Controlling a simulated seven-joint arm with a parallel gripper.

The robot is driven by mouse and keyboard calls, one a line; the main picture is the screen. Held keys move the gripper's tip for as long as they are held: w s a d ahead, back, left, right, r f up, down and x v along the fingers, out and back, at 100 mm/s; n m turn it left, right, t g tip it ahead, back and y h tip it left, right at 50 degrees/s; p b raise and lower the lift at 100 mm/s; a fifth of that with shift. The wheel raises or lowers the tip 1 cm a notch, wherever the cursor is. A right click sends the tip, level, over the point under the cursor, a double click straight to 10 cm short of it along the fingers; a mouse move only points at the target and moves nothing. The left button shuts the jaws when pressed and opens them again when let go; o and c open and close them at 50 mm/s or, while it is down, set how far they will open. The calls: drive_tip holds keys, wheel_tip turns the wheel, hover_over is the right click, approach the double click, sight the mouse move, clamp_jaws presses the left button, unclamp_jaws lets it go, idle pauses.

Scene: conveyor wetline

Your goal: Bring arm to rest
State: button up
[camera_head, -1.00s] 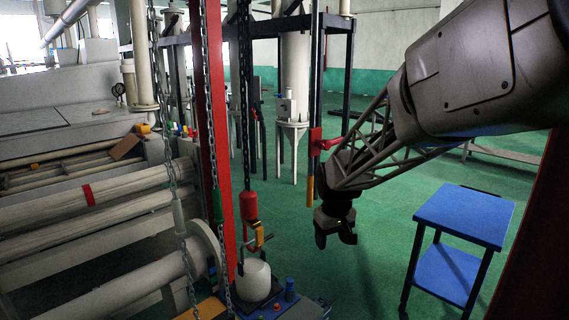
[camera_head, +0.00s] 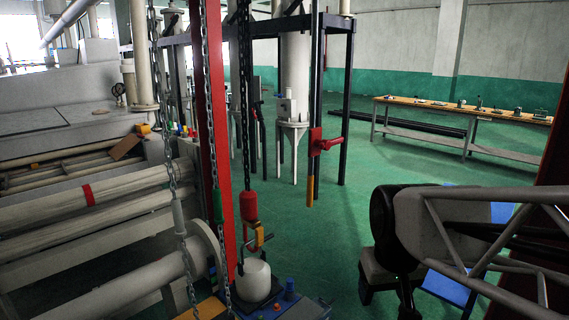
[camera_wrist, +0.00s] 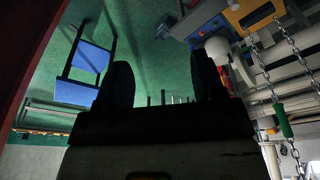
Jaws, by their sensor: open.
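My arm is folded low at the right of the head view, in front of the blue cart (camera_head: 446,287), which it largely hides. My gripper's fingertips are not clearly visible in the head view. In the wrist view my gripper (camera_wrist: 162,85) shows as two dark, wide-apart fingers with nothing between them. The blue cart (camera_wrist: 90,57) also shows at the left of the wrist view.
A red post (camera_head: 213,140) with hanging chains stands left of centre. A red hook block (camera_head: 249,206) hangs over a white rounded object (camera_head: 254,281). Pale rollers (camera_head: 110,205) fill the left. A long workbench (camera_head: 460,110) stands at the back right. Green floor lies open in the middle.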

drive_tip(key=s+f+m, duration=0.1)
drive_tip(key=s, duration=0.7)
drive_tip(key=shift+s+d, duration=0.3)
drive_tip(key=shift+d, duration=0.15)
drive_tip(key=shift+f, duration=0.1)
idle(0.6)
